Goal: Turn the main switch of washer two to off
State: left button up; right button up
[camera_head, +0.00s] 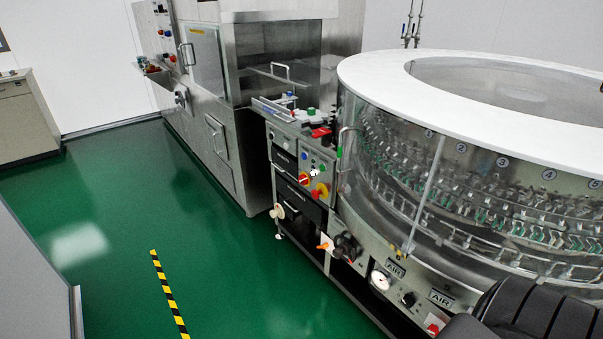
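A rotary washer (440,165) with a white ring top and a clear wall stands at the right. At its left end is a grey control panel (318,165) with small coloured buttons. Which one is the main switch of washer two cannot be told. Neither of my grippers shows. A black ribbed part, likely of my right arm, fills the bottom right corner.
A steel machine (235,100) stands behind the panel at the back left. An orange-handled valve (326,243), a black knob (346,246) and a gauge (381,280) jut from the washer's lower front. The green floor (110,220) in front is open, with a yellow-black stripe (168,293).

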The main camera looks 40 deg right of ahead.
aim_at(303, 180)
jog(key=z, duration=0.65)
jog(key=i, duration=0.95)
jog(key=z, duration=1.35)
jog(key=i, duration=0.45)
jog(key=z, duration=0.35)
